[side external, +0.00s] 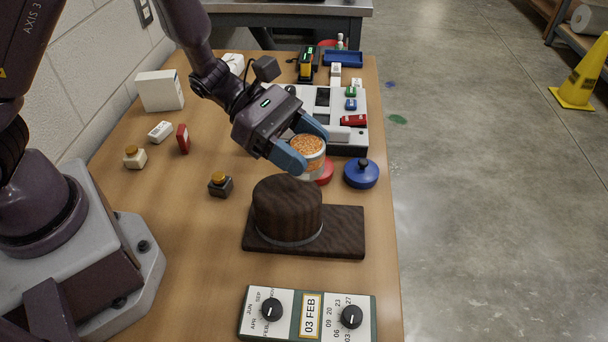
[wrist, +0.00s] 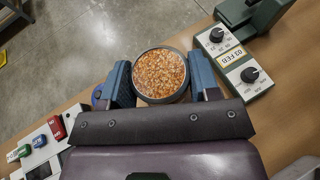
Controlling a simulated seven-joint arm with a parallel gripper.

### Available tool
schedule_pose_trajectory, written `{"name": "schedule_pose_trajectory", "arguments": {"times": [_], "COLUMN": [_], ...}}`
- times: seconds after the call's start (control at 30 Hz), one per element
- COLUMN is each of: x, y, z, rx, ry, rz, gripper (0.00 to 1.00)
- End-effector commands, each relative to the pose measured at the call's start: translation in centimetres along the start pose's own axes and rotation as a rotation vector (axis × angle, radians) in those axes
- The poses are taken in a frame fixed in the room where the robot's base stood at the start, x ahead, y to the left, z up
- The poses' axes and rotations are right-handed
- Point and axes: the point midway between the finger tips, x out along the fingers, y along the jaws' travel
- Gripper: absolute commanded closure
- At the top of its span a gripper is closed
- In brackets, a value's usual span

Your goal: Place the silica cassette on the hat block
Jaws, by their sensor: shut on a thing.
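The silica cassette (side external: 309,152) is a round pale tub with orange beads on top. My gripper (side external: 306,146) is shut on it, with one blue finger on each side. In the wrist view, the cassette (wrist: 160,75) sits level between the fingertips of my gripper (wrist: 161,82). The hat block (side external: 287,208) is a dark wood-grained dome on a flat rectangular base. The cassette is above and just behind the hat block in the side view, apart from it. The hat block does not show in the wrist view; the cassette and gripper may hide it.
A date stamp panel (side external: 308,315) with two knobs lies in front of the hat block. A blue round lid (side external: 361,173) and a red round piece (side external: 325,173) lie behind it. A small dark box with an orange button (side external: 220,184) stands left. A white console (side external: 350,136) is farther back.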

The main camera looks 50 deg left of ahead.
Motion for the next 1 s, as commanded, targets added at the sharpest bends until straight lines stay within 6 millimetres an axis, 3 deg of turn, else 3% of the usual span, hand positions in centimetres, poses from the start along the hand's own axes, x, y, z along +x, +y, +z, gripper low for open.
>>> {"name": "schedule_pose_trajectory", "arguments": {"times": [0.4,0.87,0.9,1.0], "x": [1.8,2.1,2.1,2.1], "y": [0.0,0.0,0.0,0.0], "z": [-4.3,-4.9,-4.9,-4.9], "rx": [0.0,0.001,0.002,0.002], "ry": [0.002,-0.001,-0.001,-0.001], "rz": [0.0,0.0,0.0,0.0], "gripper": [0.69,0.69,0.37,0.18]}}
